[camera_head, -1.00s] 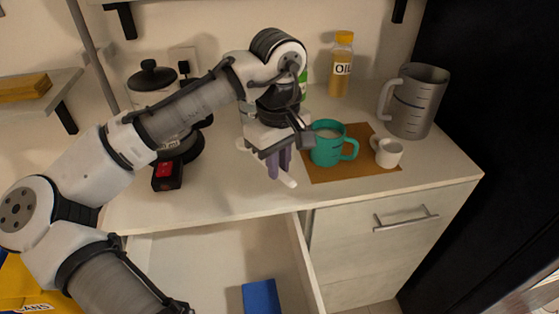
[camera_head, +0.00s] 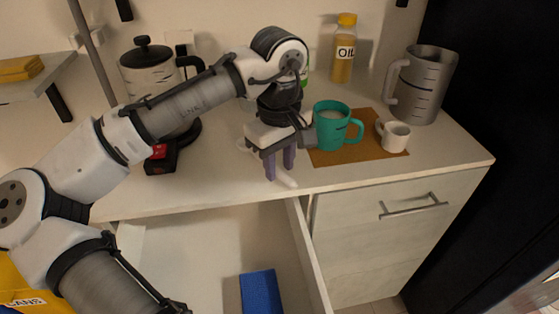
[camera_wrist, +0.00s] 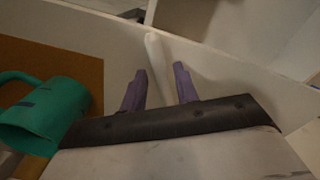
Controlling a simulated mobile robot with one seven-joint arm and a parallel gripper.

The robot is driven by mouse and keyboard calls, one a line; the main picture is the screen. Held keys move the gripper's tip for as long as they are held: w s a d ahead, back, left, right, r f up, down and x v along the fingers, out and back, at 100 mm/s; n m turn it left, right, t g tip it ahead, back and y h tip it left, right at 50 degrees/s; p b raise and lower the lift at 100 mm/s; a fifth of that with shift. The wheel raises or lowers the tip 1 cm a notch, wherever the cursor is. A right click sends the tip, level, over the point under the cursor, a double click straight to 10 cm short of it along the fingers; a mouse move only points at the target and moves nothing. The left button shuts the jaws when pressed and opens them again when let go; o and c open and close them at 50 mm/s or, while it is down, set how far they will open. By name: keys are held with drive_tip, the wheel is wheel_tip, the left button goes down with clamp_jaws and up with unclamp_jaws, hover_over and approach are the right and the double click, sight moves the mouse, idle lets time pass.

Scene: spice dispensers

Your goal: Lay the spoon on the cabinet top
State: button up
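A white spoon (camera_head: 286,181) lies on the cabinet top (camera_head: 215,197) near its front edge, above the open drawer. In the wrist view the spoon (camera_wrist: 156,58) runs lengthwise between my two purple fingers, with a gap on both sides. My gripper (camera_head: 280,172) points down over it, low above the surface. The fingers stand apart and are open; they also show in the wrist view (camera_wrist: 160,80). The middle of the spoon is hidden by my gripper in the head view.
A teal mug (camera_head: 333,128) and a small white cup (camera_head: 393,136) stand on a brown mat (camera_head: 362,151) right of my gripper. Behind are an oil bottle (camera_head: 343,58) and a grey jug (camera_head: 420,85). An open drawer (camera_head: 200,250) holds a blue block (camera_head: 261,291).

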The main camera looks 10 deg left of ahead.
drive_tip(key=shift+o, duration=0.8)
wheel_tip(320, 180, up, 14)
drive_tip(key=p, duration=0.1)
drive_tip(key=shift+s+f, duration=0.15)
